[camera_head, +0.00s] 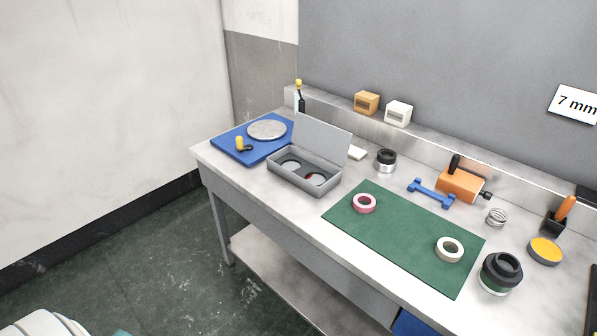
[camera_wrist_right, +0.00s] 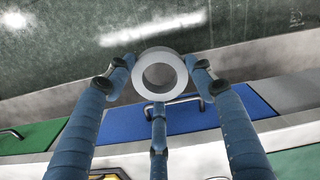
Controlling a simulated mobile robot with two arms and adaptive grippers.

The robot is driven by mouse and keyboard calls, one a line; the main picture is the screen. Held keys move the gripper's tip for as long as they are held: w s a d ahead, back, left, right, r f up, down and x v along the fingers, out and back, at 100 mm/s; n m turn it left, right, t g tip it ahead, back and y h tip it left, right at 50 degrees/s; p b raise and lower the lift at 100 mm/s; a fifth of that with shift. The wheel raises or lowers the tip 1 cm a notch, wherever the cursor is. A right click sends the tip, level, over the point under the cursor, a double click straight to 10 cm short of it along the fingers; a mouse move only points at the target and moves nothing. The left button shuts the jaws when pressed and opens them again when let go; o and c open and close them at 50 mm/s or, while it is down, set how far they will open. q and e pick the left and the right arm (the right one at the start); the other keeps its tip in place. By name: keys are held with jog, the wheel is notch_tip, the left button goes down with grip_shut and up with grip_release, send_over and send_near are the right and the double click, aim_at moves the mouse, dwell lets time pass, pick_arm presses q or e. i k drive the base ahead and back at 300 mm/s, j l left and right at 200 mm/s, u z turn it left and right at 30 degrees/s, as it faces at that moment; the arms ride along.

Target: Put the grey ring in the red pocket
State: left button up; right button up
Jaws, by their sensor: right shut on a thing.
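My right gripper (camera_wrist_right: 160,73) shows in the right wrist view, its blue fingers closed around a grey ring (camera_wrist_right: 139,74) from the sides and below. The ring's open hole faces the camera. In the head view, an open grey case (camera_head: 287,185) with a raised lid stands on the bench. It has two round pockets; the right pocket (camera_head: 316,180) shows a bit of red inside, and the left pocket's (camera_head: 290,165) lining colour is hard to tell. Neither gripper shows in the head view.
A green mat (camera_head: 400,235) carries a pink ring (camera_head: 364,203) and a white ring (camera_head: 450,249). A blue mat (camera_head: 225,143) with a metal disc (camera_head: 267,130) lies left of the case. A black-topped jar (camera_head: 385,161) stands right of it. Drawer fronts (camera_wrist_right: 200,117) show behind my held ring.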

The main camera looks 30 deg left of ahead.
aim_at(291, 167)
jog(key=i+j+z, duration=0.1)
jog(key=j+z, duration=0.75)
jog(key=j, duration=0.7)
jog(key=j+z, duration=0.1)
jog(key=j, duration=0.65)
jog(key=k+j+z, duration=0.1)
jog(key=j, duration=0.65)
jog(key=k+j+z, duration=0.1)
jog(key=j, duration=0.7)
